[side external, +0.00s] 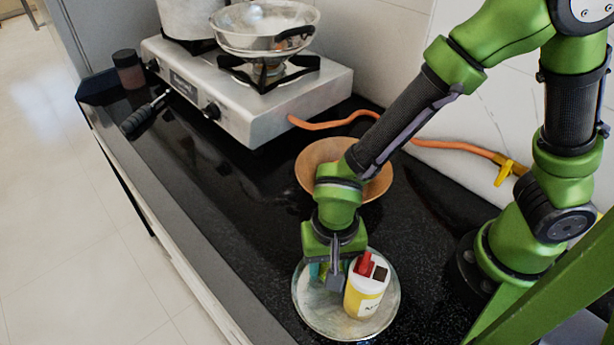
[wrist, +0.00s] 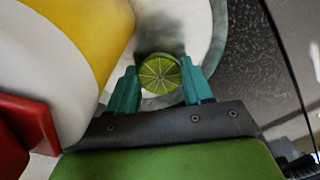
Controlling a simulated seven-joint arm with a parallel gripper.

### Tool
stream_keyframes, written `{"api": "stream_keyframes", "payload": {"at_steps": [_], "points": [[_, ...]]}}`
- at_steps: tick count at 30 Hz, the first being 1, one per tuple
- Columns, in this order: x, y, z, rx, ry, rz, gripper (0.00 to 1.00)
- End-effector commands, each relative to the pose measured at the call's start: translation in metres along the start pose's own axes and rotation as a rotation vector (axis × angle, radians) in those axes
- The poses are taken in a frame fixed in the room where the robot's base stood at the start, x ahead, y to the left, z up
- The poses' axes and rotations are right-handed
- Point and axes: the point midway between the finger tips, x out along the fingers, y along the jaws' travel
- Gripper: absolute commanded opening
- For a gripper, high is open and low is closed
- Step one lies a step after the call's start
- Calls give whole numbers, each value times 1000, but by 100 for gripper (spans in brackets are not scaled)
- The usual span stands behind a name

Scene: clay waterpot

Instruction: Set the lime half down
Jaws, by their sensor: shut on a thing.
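The lime half (wrist: 160,74) shows its green cut face in the wrist view, between the teal fingertips of my gripper (wrist: 160,85). My gripper is shut on it. In the side external view my gripper (side external: 326,278) is low over the left part of a round metal plate (side external: 318,322), and the lime half is hidden there. The plate's pale surface (wrist: 200,30) lies behind the lime half in the wrist view. I cannot tell whether the lime half touches the plate.
A yellow and white container with a red-and-dark lid (side external: 366,290) stands on the plate, close right of my gripper. A wooden bowl (side external: 318,158) sits behind. A stove (side external: 245,95) with a metal pan (side external: 262,40) is at the back left. The black counter (side external: 235,215) left of the plate is clear.

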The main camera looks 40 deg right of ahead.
Motion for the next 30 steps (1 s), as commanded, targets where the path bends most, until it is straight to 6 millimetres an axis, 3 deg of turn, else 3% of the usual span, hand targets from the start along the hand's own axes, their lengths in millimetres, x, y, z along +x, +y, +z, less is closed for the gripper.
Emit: {"api": "stream_keyframes", "payload": {"at_steps": [6,7,11,22,26,30], "points": [[3,0,0,-1,0,0,22],[3,0,0,-1,0,-1,55],[3,0,0,-1,0,-1,75],[-3,-1,0,-1,0,-3,76],[-22,-2,0,-1,1,-7,76],[-52,-2,0,0,1,-9,76]]}}
